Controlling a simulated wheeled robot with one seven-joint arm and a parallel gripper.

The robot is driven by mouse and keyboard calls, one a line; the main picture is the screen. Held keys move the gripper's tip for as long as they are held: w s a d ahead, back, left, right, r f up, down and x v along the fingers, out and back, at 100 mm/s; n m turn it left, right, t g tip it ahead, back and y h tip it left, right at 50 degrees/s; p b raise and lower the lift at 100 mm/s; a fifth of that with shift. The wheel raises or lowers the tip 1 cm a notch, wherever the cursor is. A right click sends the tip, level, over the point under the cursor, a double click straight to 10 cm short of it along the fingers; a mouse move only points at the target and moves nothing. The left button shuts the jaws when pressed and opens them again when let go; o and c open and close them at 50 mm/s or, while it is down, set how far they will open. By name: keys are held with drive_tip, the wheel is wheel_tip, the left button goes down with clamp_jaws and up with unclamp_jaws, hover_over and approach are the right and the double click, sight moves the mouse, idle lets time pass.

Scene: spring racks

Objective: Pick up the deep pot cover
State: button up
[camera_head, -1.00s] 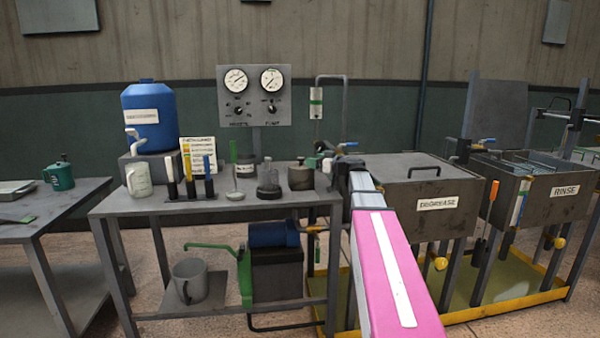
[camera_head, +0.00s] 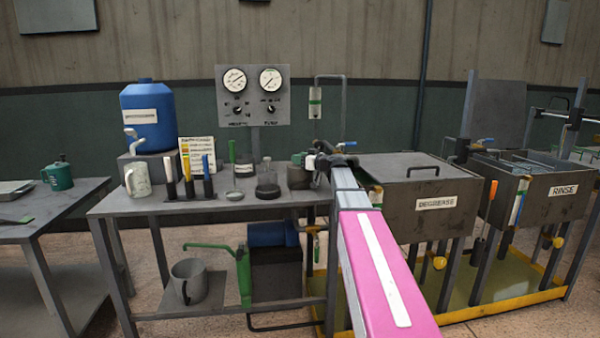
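A dark, knobbed piece (camera_head: 268,188), wide at its base and narrower above, stands near the right front of the grey bench. It looks like a cover, but I cannot tell for sure that it is the deep pot cover. A small dark grey pot (camera_head: 298,178) stands to its right, near the bench's right end. My gripper (camera_head: 316,163) is just right of this pot at about its rim height. I cannot tell whether they touch. The fingers are small and partly hidden by my wrist, so their opening is unclear. Nothing is clearly seen held.
The bench (camera_head: 130,204) also holds a ladle (camera_head: 235,195), upright handled tools (camera_head: 188,187), a mug (camera_head: 138,179) and a blue drum (camera_head: 153,117). The gauge panel (camera_head: 253,95) rises behind. The degrease tank (camera_head: 436,210) stands close right of my arm.

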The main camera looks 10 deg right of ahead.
clamp_jaws()
drive_tip(key=shift+r, duration=0.1)
